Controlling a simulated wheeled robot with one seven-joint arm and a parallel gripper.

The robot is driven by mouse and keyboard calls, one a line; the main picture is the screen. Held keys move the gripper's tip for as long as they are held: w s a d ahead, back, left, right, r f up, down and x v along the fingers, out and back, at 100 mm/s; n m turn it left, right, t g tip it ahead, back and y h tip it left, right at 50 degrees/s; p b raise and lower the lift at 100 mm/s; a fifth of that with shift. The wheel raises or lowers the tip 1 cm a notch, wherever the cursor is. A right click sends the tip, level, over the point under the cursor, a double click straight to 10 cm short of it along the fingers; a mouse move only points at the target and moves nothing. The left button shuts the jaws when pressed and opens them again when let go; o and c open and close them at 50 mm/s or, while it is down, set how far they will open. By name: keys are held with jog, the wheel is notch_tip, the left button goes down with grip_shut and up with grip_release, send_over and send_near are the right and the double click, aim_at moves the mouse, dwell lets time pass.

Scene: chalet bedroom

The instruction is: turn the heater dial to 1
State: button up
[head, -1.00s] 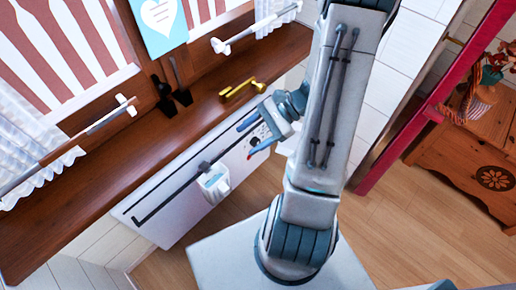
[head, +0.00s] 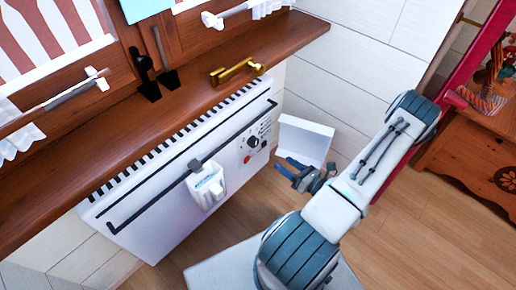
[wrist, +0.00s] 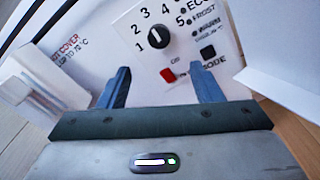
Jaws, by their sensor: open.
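The white heater (head: 165,205) stands below the wooden sill. Its black dial (head: 253,142) is on the control panel at the heater's right end. In the wrist view the dial (wrist: 159,37) is beyond the fingertips, with the numbers 1 to 5 around its left and top. My gripper (head: 289,168) is open and empty, right of the panel and apart from the dial. Both fingers (wrist: 162,84) show in the wrist view.
A red button (wrist: 168,75) and a dark button (wrist: 208,52) sit below the dial. A white container (head: 209,189) hangs on the heater's front rail. A white open box-like piece (head: 305,139) is beside the heater's right end. The wooden sill (head: 200,105) overhangs above.

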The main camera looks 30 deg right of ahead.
aim_at(256, 144)
jog(key=b+x, duration=0.3)
jog(key=x, duration=1)
jog(key=shift+w+a, duration=0.1)
jog(key=shift+a, duration=0.05)
jog(key=c, duration=1)
